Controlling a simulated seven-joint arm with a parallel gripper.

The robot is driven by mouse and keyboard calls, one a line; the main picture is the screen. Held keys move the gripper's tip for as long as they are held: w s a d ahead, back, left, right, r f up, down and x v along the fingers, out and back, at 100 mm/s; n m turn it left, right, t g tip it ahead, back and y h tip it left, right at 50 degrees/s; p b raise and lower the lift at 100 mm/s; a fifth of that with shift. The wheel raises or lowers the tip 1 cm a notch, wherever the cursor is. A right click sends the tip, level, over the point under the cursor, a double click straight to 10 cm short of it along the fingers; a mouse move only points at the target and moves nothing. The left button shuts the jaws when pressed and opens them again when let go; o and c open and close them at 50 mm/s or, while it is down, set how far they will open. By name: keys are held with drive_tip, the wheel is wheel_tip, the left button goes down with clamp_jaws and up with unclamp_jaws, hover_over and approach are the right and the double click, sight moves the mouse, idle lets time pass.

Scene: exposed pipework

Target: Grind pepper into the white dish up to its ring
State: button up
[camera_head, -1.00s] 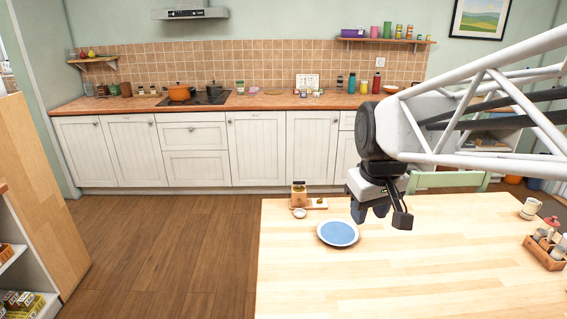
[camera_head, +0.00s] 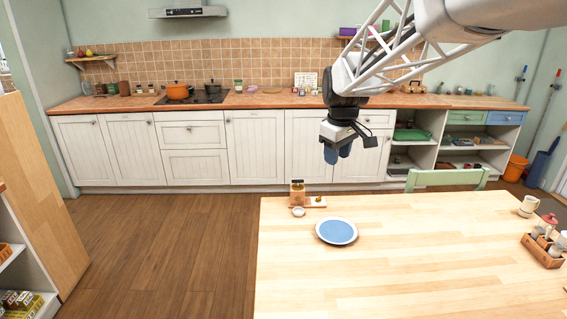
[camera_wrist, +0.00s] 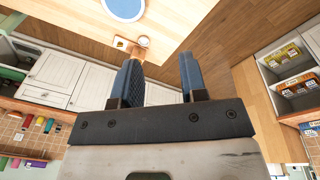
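A small white dish (camera_head: 298,211) sits near the table's far left corner; it also shows in the wrist view (camera_wrist: 143,41). Its ring and contents are too small to make out. Just behind it stands a small upright brown thing with a dark top (camera_head: 297,193), which may be the pepper grinder; I cannot tell for sure. My gripper (camera_head: 338,155) hangs in the air above and beyond the table's far edge, to the right of the dish. In the wrist view its two blue fingers (camera_wrist: 160,75) are apart with nothing held between them.
A blue plate with a pale rim (camera_head: 337,231) lies in front of the dish. A small board (camera_head: 318,202) is beside the brown thing. A wooden caddy (camera_head: 543,250) and a mug (camera_head: 529,206) stand at the right. A green chair (camera_head: 447,180) is behind the table. The table's middle is clear.

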drive_tip(key=w+a+f+n, duration=0.1)
drive_tip(key=w+f+n, duration=0.2)
drive_tip(key=w, duration=0.9)
drive_tip(key=n+g, duration=0.1)
drive_tip(key=n, duration=0.6)
hover_over(298, 180)
wheel_tip(298, 180, down, 20)
drive_tip(key=shift+s+f, duration=0.1)
drive_tip(key=shift+s, duration=0.05)
drive_tip(key=shift+w+f, duration=0.25)
drive_tip(key=shift+w, duration=0.05)
drive_tip(key=shift+f, duration=0.1)
drive_tip(key=shift+f, duration=3.8)
drive_tip(key=shift+c, duration=0.4)
